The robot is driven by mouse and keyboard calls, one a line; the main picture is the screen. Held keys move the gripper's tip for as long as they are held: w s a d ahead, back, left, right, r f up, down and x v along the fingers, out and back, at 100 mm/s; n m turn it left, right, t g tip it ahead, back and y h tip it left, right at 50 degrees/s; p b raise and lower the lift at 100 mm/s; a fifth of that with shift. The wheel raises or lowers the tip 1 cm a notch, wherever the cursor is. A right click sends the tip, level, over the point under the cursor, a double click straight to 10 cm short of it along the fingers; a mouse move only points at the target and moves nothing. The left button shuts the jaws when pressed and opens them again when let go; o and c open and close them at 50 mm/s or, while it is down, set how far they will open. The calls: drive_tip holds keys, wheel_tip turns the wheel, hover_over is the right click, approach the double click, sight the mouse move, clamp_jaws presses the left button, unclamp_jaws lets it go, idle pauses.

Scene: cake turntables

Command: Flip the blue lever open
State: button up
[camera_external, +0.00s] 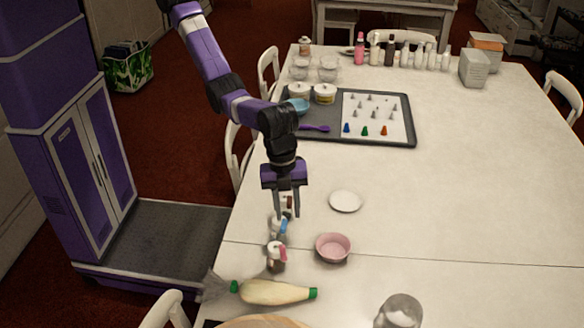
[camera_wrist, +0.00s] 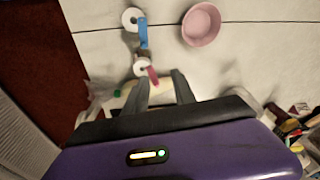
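The blue lever (camera_external: 283,226) is on a small white-topped dispenser (camera_external: 275,222) near the table's left edge. In the wrist view, the blue lever (camera_wrist: 143,36) sticks out and down from the round white top (camera_wrist: 132,19). A similar dispenser with a pink lever (camera_external: 283,254) stands nearer the camera; its lever also shows in the wrist view (camera_wrist: 152,75). In the wrist view, my gripper (camera_wrist: 160,77) is beside the pink lever, clear of the blue one.
A pink bowl (camera_external: 333,247) and a white saucer (camera_external: 345,201) stand to the right. A piping bag (camera_external: 274,291) lies nearer the camera. A reddish-brown item (camera_external: 288,202) shows partly between my fingers in the external view.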

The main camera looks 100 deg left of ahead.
sight(282, 228)
drive_tip(key=shift+s+a+f+g+y, duration=0.2)
drive_tip(key=shift+s+a+y, duration=0.1)
drive_tip(key=shift+s+a, duration=0.3)
drive_tip(key=shift+s+a+f+g+y, duration=0.1)
drive_tip(key=shift+s+a+g+y, duration=0.2)
drive_tip(key=shift+a, duration=0.35)
drive_tip(key=shift+s+a+f+m, duration=0.15)
drive_tip(key=shift+s+f+m, duration=0.05)
drive_tip(key=shift+m, duration=0.1)
wheel_tip(282, 228, down, 7)
drive_tip(key=shift+w+f+p, duration=0.1)
drive_tip(key=shift+f+p, duration=0.1)
drive_tip(key=shift+p, duration=0.2)
drive_tip(key=shift+c, duration=0.2)
clamp_jaws()
